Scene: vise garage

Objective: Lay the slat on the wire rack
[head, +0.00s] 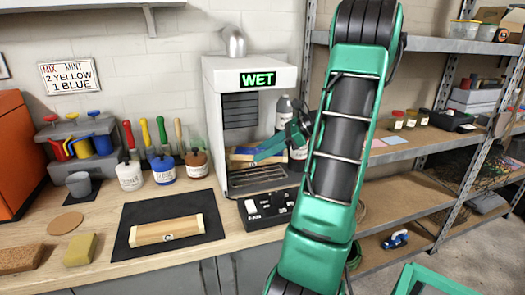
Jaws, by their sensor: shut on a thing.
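My gripper (260,155) is at the opening of the white drying booth (222,120), whose green sign reads WET. It is shut on the slat (240,154), a wood-coloured piece with a blue part showing at its left. The gripper hides the slat's middle. The wire rack (258,180) lies low inside the booth, below the slat. The slat appears to be held above the rack, but whether any edge touches it cannot be told.
A wooden block (166,230) lies on a black mat (200,193) on the bench. Paint bottles (162,168) and brushes stand behind it. A black switch box (266,208) sits before the booth. Grey bottles (283,110) are beside it. Sponges (79,249) lie at left.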

